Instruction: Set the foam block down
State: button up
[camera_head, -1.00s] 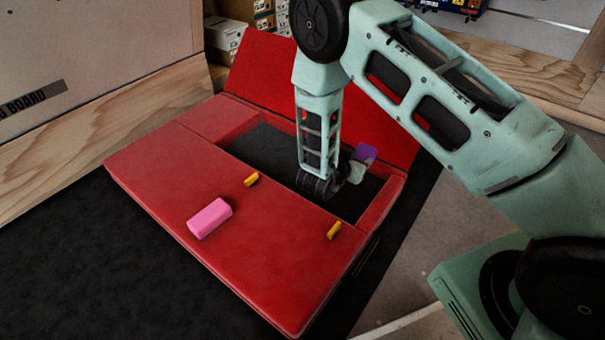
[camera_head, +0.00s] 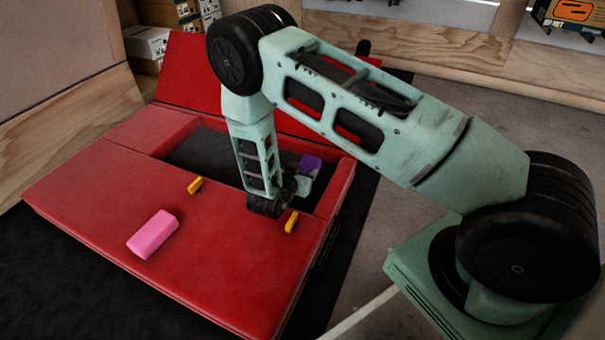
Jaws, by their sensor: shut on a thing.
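I cannot tell whether the block touches the pad. A pink block (camera_head: 153,234) lies on the flat red top of the pad (camera_head: 215,255), left of the gripper and apart from it.
The red flap (camera_head: 185,75) stands up behind. Boxes (camera_head: 150,42) stand at the back left. The pad's front top is mostly clear.

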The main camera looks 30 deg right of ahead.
jog(key=shift+f, duration=0.1)
jog(key=shift+f, duration=0.4)
jog(key=shift+f, duration=0.1)
jog(key=o, duration=1)
jog(key=shift+c, duration=0.2)
